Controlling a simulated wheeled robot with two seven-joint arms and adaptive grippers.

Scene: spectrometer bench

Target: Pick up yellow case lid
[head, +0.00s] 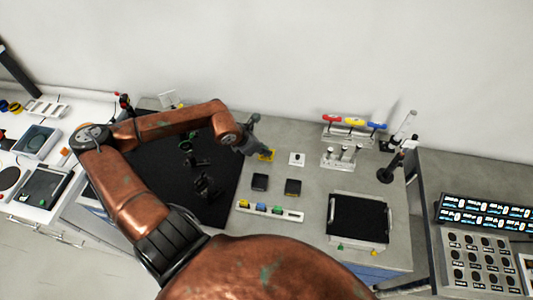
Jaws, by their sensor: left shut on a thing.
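A small yellow piece (267,155), which looks like the yellow case lid, is at the tips of my left gripper (260,152) in the head view. My left gripper is shut on it, low over the grey bench. The gripper hides part of the piece, and I cannot tell whether it touches the bench. Two small dark cases (293,187) and (260,182) lie in front of it, and a white square piece with a dark centre (297,159) lies to its right. My right gripper is not in view.
A white strip with several coloured pieces (270,210) lies in front. A black-topped tray (357,220) is at the right. A black mat (160,175) lies left.

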